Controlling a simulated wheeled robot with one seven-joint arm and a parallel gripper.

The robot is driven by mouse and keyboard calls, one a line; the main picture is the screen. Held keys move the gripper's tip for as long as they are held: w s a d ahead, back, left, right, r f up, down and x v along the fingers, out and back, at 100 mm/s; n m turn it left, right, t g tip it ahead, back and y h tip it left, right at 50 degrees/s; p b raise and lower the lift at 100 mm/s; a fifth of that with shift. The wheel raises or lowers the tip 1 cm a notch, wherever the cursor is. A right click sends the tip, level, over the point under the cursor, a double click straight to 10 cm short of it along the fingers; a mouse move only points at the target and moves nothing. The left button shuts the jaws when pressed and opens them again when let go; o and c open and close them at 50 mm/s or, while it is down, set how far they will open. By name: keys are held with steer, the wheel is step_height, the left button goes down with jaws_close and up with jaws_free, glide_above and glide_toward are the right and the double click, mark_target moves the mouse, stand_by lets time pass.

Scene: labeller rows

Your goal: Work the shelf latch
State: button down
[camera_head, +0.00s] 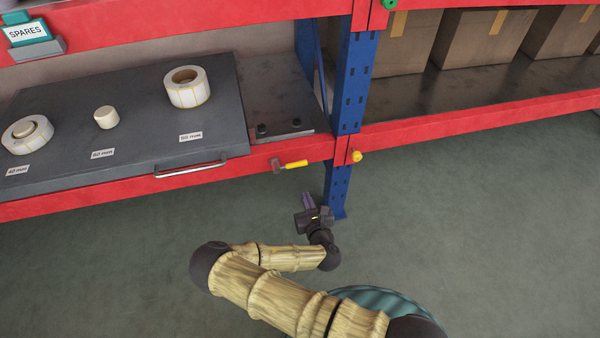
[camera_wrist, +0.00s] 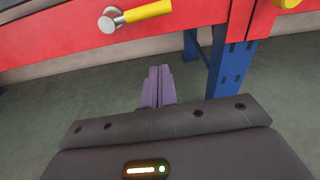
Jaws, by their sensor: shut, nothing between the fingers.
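The shelf latch (camera_head: 291,164) is a yellow handle on a round metal pivot, mounted on the front of the red shelf beam. Its handle points right, roughly level. In the wrist view the latch (camera_wrist: 148,11) shows at the top, with its pivot on the left. My gripper (camera_head: 308,199) is below the latch and slightly to its right, apart from it. In the wrist view my gripper's purple fingers (camera_wrist: 158,85) are together, with nothing between them.
A dark sliding board (camera_head: 120,115) with a metal pull handle (camera_head: 190,169) carries label rolls (camera_head: 186,87) on the shelf. A blue upright (camera_head: 352,90) stands right of the latch, with a yellow knob (camera_head: 356,156) on the beam. Boxes (camera_head: 480,38) stand at right. Floor is clear.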

mark_target(291, 164)
steer(key=shift+w, duration=0.15)
steer(key=b+x, duration=0.3)
steer(key=x, duration=0.7)
steer(key=r, duration=0.2)
steer(key=s+r, duration=0.1)
steer(key=shift+d+r+b, duration=0.1)
steer(key=shift+r+b, duration=0.2)
steer(key=shift+r, duration=0.1)
steer(key=shift+r+n+p, duration=0.3)
steer(key=shift+r+p, duration=0.25)
steer(key=shift+r, duration=0.15)
